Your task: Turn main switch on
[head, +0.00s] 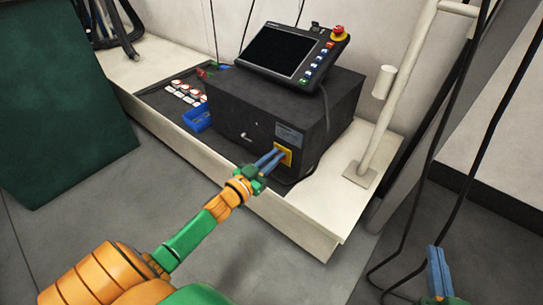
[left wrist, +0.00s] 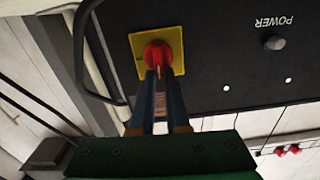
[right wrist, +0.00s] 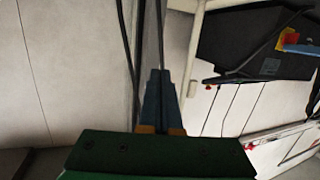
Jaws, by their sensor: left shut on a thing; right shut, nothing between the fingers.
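The main switch is a red rotary knob (left wrist: 158,56) on a yellow square plate (left wrist: 177,42), on the front of a black control box (head: 262,108). In the left wrist view my left gripper (left wrist: 160,76) is shut on the red knob, its blue fingers reaching it from below. In the head view my left gripper (head: 277,155) is at the yellow plate (head: 288,155) and hides the knob. My right gripper (head: 436,252) is shut and empty, low at the right, well away from the box. Its shut fingers also show in the right wrist view (right wrist: 159,78).
A teach pendant (head: 284,52) with a red emergency stop (head: 339,34) lies on the box. A blue bin (head: 198,117) stands beside the box on the pale platform (head: 305,215). A pale post (head: 398,95) and hanging black cables (head: 463,150) are at the right. A POWER knob (left wrist: 274,43) is near the plate.

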